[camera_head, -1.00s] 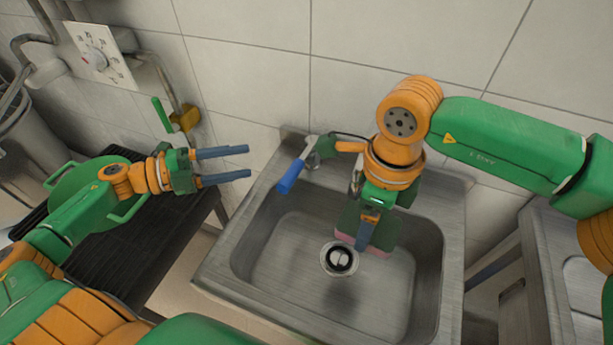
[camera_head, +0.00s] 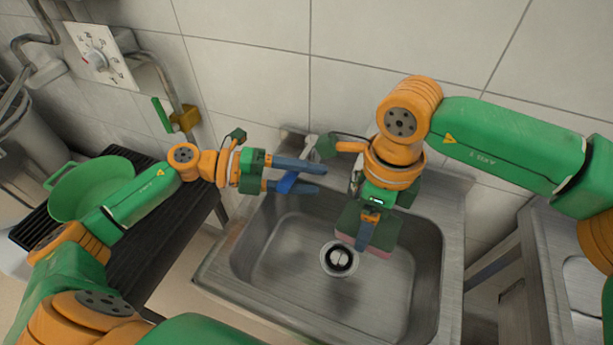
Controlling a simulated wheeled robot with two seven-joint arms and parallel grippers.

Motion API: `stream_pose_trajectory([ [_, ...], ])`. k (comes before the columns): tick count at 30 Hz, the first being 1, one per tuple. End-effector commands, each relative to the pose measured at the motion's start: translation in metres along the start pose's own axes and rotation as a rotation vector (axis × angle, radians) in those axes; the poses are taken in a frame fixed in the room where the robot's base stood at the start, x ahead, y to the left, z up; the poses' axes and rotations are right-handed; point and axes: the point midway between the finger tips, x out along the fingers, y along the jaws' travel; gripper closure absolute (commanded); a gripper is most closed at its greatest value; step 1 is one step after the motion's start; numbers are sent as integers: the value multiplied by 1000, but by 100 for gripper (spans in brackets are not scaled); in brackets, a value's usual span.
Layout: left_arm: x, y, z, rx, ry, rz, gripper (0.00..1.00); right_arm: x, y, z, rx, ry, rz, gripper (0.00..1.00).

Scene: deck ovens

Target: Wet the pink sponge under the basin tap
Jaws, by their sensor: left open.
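The pink sponge (camera_head: 379,254) hangs over the basin (camera_head: 285,262), right of the drain. Only its lower edge looks pink; a dark green face shows above it. My right gripper (camera_head: 364,235) points down and is shut on the sponge, with a blue finger across its near face. The basin tap (camera_head: 308,156) stands at the back rim, its outlet partly hidden by my right wrist. I cannot tell whether a finger touches the lever. No water is visible.
A green pan (camera_head: 90,190) sits on a dark slatted stand (camera_head: 150,245) at the left. A pipe with a green-handled valve (camera_head: 162,114) and a dial panel (camera_head: 100,57) are on the tiled wall. A metal counter (camera_head: 560,270) stands at the right.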

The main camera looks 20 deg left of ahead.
Motion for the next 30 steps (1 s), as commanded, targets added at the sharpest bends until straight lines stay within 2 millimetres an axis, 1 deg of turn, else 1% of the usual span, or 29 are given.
stream_pose_trajectory([
  [3, 0, 0, 0, 0, 0, 0, 42, 0, 0, 0, 0, 0, 0, 65],
  [4, 0, 0, 0, 0, 0, 0, 47, 0, 0, 0, 0, 0, 0, 65],
  [5, 0, 0, 0, 0, 0, 0, 55, 0, 0, 0, 0, 0, 0, 65],
  [6, 0, 0, 0, -1, 0, 0, 66, 0, 0, 0, 0, 0, 0, 65],
  [8, 0, 0, 0, -1, 0, 0, 82, 0, 0, 0, 0, 0, 0, 65],
  [9, 0, 0, 0, -1, 0, 0, 93, 0, 0, 0, 0, 0, 0, 65],
  [10, 0, 0, 0, -1, 0, 0, 100, 0, 0, 0, 0, 0, 0, 65],
  [30, -1, 1, 0, -1, 1, 0, 100, 0, 0, 0, 0, 0, 0, 65],
])
